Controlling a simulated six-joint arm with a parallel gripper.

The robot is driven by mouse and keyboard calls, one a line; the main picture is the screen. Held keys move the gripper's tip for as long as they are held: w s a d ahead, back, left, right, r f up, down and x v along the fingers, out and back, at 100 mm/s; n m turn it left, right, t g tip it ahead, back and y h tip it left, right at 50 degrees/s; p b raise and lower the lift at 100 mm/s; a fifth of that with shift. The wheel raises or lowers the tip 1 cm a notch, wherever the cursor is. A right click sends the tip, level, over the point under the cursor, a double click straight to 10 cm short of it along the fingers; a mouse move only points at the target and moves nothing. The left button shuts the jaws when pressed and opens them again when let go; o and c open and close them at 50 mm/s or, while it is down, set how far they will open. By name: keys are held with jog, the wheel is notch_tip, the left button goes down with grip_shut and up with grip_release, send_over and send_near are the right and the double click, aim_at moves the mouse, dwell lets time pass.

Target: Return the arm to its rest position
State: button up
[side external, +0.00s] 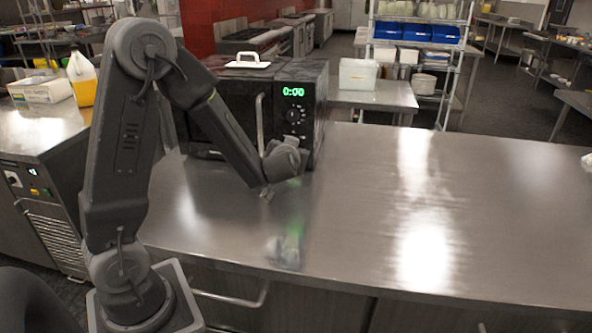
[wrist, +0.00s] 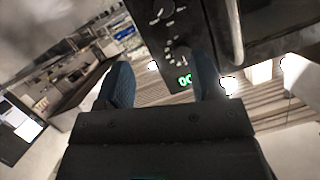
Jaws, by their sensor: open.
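My arm reaches over the steel table (side external: 470,200) from the left, bent at the elbow. My gripper (side external: 268,192) hangs low in front of the microwave (side external: 310,110), above the tabletop, partly hidden behind my own wrist in the side external view. In the wrist view my gripper (wrist: 160,82) shows two blue-grey fingers spread apart with nothing between them. The microwave's control panel and handle (wrist: 234,40) lie just beyond the fingers there. The microwave door looks shut and its display reads 0:00.
A white-handled lid or board (side external: 247,61) lies on top of the microwave. At the left, a yellow jug (side external: 81,79) and a box (side external: 40,90) stand on another counter.

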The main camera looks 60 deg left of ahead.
jog(key=s+d+r+m+t+h, duration=0.1)
jog(key=s+d+r+m+h, duration=0.1)
jog(key=d+r+h, duration=0.3)
jog(key=s+d+r+m+h, duration=0.1)
jog(key=s+d+h, duration=0.1)
jog(key=d, duration=0.5)
jog(key=s+d+r+m+t+h, duration=0.1)
jog(key=s+d+r+m+h, duration=0.1)
jog(key=d+r+h, duration=0.3)
jog(key=s+d+f+m+g, duration=0.2)
jog(key=s+g, duration=0.3)
jog(key=s, duration=1.1)
jog(key=shift+s+d+f+y, duration=0.15)
jog(key=shift+d+f+y, duration=0.25)
jog(key=shift+d, duration=0.2)
